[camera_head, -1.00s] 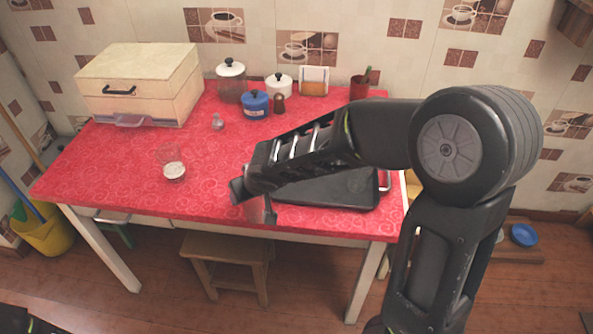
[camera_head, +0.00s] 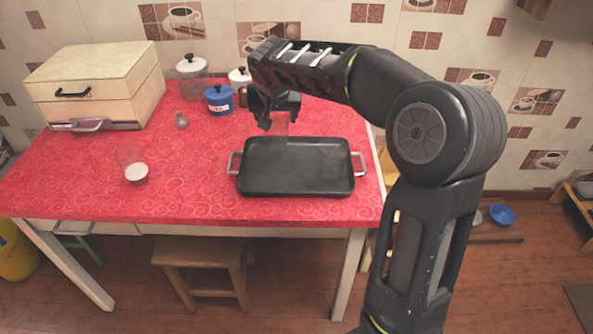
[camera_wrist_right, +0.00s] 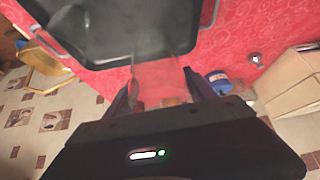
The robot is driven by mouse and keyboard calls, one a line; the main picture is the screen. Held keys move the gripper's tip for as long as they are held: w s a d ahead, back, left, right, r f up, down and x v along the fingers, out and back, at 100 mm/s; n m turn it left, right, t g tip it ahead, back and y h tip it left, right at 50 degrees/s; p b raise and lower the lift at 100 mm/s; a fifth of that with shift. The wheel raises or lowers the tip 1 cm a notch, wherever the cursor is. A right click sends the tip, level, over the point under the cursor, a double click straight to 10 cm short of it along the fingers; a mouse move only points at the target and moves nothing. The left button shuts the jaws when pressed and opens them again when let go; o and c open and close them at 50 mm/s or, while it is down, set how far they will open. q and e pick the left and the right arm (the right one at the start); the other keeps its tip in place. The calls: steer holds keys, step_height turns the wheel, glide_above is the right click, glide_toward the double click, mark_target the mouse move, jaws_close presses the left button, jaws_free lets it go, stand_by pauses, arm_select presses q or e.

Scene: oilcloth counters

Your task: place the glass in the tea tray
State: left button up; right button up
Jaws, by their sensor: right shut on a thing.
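The tea tray (camera_head: 300,178) is black with silver handles and lies on the red table. It also shows at the top of the right wrist view (camera_wrist_right: 120,56). My right gripper (camera_head: 277,112) is at the tray's far edge, shut on a clear glass (camera_head: 281,127). The glass is faint and see-through; it also shows between the fingers in the wrist view (camera_wrist_right: 160,78). In the head view it overlaps the tray's back rim; its height above the table is hard to tell. My left gripper is not in view.
Another clear glass with white contents (camera_head: 136,172) stands left of the tray. A blue canister (camera_head: 219,100), lidded jars (camera_head: 191,68) and a small grey item (camera_head: 181,121) stand behind. A pale box (camera_head: 96,88) fills the back left. The table's front left is clear.

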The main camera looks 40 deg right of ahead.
mark_target(284, 127)
steer(key=shift+s+d+r+m, duration=0.1)
steer(key=shift+d+r+m, duration=0.15)
steer(key=shift+d, duration=0.3)
steer(key=shift+s+d+r+m, duration=0.15)
steer(key=shift+d+r, duration=0.2)
steer(key=shift+d, duration=0.2)
steer(key=shift+w, duration=0.1)
steer(key=shift+f, duration=2.55)
steer(key=shift+f, duration=0.1)
steer(key=shift+f+b, duration=0.4)
steer(key=shift+f, duration=2)
steer(key=shift+f, duration=0.2)
steer(key=o, duration=1.6)
